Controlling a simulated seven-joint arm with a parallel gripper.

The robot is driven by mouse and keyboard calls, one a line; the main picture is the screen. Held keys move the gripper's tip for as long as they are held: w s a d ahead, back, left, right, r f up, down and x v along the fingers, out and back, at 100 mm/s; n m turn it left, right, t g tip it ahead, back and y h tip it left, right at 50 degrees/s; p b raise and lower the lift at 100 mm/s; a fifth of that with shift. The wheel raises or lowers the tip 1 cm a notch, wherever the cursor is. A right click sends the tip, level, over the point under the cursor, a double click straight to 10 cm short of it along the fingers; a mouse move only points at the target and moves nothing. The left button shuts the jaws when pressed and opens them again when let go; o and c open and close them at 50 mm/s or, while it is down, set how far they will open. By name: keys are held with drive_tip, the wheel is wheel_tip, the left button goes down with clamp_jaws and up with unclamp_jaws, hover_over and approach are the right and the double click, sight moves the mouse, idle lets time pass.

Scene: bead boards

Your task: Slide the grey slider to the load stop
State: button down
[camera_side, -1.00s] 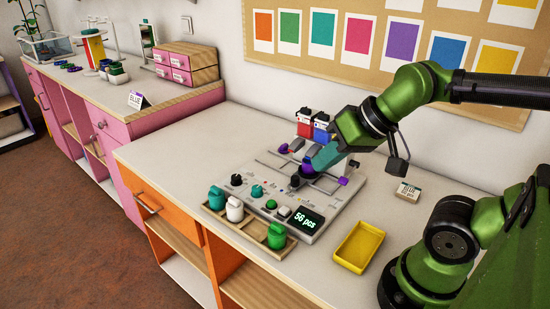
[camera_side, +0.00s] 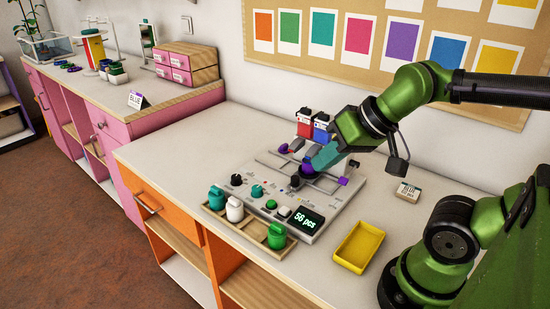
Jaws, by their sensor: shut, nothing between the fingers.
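The grey board (camera_side: 325,217) lies on the bench with knobs, buttons, rails and a display reading "56 pcs". My gripper (camera_side: 305,168) is shut and points down-left over the rails in the board's back half. A dark round knob (camera_side: 295,181) stands just below and left of its tip. I cannot tell whether the tip touches it. The grey slider cannot be picked out surely among the grey rail parts (camera_side: 325,183) around the tip, and my gripper hides some of them. The labels are too small to read, so the load stop cannot be told.
A wooden tray (camera_side: 252,236) with teal, white and green containers stands at the board's front. A yellow tray (camera_side: 359,247) and a small labelled box (camera_side: 408,192) lie to the right. Red (camera_side: 304,124) and blue (camera_side: 321,128) containers stand behind. The bench is clear to the left.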

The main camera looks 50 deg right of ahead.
drive_tip(key=c, duration=1.8)
unclamp_jaws()
drive_tip(key=shift+o, duration=1)
drive_tip(key=shift+f, duration=0.15)
drive_tip(key=o, duration=0.7)
drive_tip(key=shift+m+g, duration=0.5)
drive_tip(key=shift+g, duration=0.4)
drive_tip(key=w, duration=0.1)
drive_tip(key=w+d+f, duration=0.1)
drive_tip(key=w+d, duration=0.1)
drive_tip(key=w, duration=0.1)
drive_tip(key=shift+f, duration=0.15)
drive_tip(key=m+g+h, duration=0.2)
drive_tip(key=m+g, duration=0.2)
drive_tip(key=g, duration=0.1)
hover_over(295, 177)
wheel_tip(295, 177, down, 2)
wheel_tip(295, 177, down, 17)
drive_tip(key=shift+s+r, duration=0.1)
drive_tip(key=shift+r, duration=0.05)
drive_tip(key=shift+c, duration=0.2)
clamp_jaws()
